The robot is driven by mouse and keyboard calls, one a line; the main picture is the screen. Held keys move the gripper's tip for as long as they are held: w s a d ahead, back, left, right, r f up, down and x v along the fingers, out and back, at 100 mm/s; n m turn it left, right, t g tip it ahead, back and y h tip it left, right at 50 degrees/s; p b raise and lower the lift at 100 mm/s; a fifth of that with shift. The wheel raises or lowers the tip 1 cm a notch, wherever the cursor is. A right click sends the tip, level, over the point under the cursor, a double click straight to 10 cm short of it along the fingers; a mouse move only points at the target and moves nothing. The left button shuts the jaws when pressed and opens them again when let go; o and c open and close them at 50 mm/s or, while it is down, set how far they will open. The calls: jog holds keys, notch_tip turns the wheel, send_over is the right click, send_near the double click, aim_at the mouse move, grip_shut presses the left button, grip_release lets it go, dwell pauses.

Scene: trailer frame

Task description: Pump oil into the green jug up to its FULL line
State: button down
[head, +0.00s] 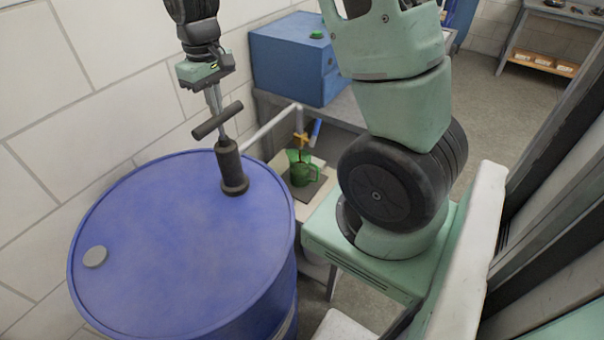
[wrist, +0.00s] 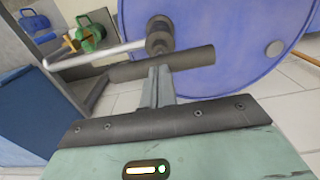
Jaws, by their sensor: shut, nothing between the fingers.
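The green jug (head: 300,170) stands upright on a dark pad under a brass tap (head: 301,138) with a blue lever. It also shows in the wrist view (wrist: 91,38). Its FULL line and oil level are too small to read. The dark hand pump (head: 231,168) stands on the blue drum (head: 180,255), with its T-handle (head: 217,120) raised on a short length of rod. My gripper (head: 216,107) is shut and empty, pointing down at the middle of the handle bar. In the wrist view the fingertips (wrist: 160,72) meet the bar (wrist: 190,60); I cannot tell whether they touch it.
A light pipe (head: 272,127) runs from the pump towards the tap. A blue box (head: 295,60) with a green knob sits on the grey bench behind. The drum has a grey cap (head: 95,257). A white block wall stands close at the left.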

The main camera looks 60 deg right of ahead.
notch_tip(320, 180, up, 11)
jog(key=p, duration=0.9)
jog(key=shift+f, duration=0.15)
dwell(0.9)
jog(key=shift+s+f+b, duration=0.1)
jog(key=shift+f+b, duration=3.4)
jog(key=shift+f, duration=2)
notch_tip(320, 180, up, 11)
jog(key=p, duration=0.9)
jog(key=shift+f+b, duration=0.65)
jog(key=shift+f, duration=0.3)
